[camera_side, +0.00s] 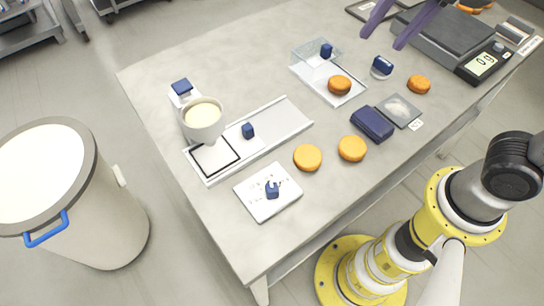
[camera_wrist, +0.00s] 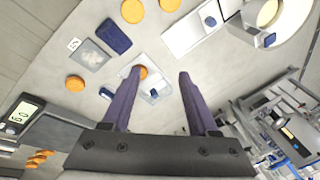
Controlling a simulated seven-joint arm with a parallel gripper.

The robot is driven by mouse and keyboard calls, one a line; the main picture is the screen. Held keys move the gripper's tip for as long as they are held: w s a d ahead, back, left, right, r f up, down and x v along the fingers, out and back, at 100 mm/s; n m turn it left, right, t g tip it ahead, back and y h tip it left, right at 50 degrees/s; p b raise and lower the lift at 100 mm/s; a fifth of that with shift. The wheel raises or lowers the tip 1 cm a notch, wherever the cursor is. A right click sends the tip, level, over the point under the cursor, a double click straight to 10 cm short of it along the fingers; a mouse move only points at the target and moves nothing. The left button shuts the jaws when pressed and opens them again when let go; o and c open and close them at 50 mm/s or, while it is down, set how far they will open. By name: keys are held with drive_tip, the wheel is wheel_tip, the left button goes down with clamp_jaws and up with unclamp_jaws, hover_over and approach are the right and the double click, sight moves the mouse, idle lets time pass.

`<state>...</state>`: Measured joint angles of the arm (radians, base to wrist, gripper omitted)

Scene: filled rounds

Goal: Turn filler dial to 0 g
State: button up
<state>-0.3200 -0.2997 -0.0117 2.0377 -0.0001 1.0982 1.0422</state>
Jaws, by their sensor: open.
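The likely filler dial is a dark blue knob (camera_side: 272,190) on a white plate (camera_side: 262,203) with small marks, near the table's front left edge. Its pointer direction and the marks are too small to read. The filler, a white hopper (camera_side: 204,133) full of cream-coloured filling, stands behind it above a rail. My gripper (camera_side: 382,41) is open and empty, high at the top of the side view, far from the dial. In the wrist view my gripper (camera_wrist: 160,73) spreads its purple fingers over the clear-lidded tray; the dial plate is not visible there.
A long rail (camera_side: 275,125) with a blue knob (camera_side: 248,130) lies behind the dial. Orange rounds (camera_side: 308,157) (camera_side: 352,148), a blue block (camera_side: 372,123) and a tray (camera_side: 345,96) lie to the right. A scale (camera_side: 450,38) stands far right. A large bin (camera_side: 100,215) stands left of the table.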

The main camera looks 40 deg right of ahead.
drive_tip(key=w+a+f+g, duration=0.2)
drive_tip(key=w+a+f, duration=0.1)
drive_tip(key=a, duration=1)
drive_tip(key=n+g+h, duration=0.1)
drive_tip(key=n, duration=0.2)
approach(272, 187)
wheel_tip(272, 187, down, 9)
drive_tip(key=shift+w+a+r, duration=0.1)
drive_tip(key=shift+w+r, duration=0.05)
drive_tip(key=shift+r, duration=0.05)
clamp_jaws()
